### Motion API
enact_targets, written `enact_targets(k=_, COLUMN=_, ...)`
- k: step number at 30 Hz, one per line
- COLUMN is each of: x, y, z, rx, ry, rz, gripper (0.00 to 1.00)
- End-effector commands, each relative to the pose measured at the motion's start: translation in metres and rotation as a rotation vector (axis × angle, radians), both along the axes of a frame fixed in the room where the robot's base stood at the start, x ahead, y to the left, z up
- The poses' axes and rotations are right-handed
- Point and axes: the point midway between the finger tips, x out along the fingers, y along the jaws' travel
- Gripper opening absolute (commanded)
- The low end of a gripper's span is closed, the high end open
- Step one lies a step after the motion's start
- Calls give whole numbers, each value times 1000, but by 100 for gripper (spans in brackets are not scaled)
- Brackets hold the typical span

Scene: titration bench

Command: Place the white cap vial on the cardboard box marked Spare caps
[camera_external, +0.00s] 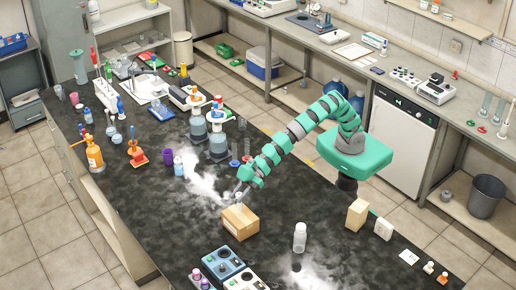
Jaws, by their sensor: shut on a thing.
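My gripper (241,192) is at the end of the green and grey arm, low over the dark bench, just behind the cardboard box. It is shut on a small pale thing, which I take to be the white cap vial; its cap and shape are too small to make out. The brown cardboard box (240,222) sits on the bench in front of the gripper. Its marking cannot be read from here. I cannot tell whether the held thing touches the box.
A white bottle (300,238) stands right of the box. A tan block (357,214) and a white block (383,228) stand further right. Blue-panelled equipment (222,266) is in front. Flasks on stands (218,140) are behind. Pale powdery patches mark the bench.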

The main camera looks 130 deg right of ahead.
Motion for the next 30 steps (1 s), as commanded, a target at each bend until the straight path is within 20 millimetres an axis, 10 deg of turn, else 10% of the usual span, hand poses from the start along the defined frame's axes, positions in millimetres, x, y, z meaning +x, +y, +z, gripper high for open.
enact_targets(k=24, x=0, y=1, z=-36, rx=1, ry=0, rz=2, gripper=4)
enact_targets(k=27, x=0, y=1, z=-36, rx=1, ry=0, rz=2, gripper=48)
enact_targets(k=30, x=0, y=1, z=-36, rx=1, ry=0, rz=2, gripper=48)
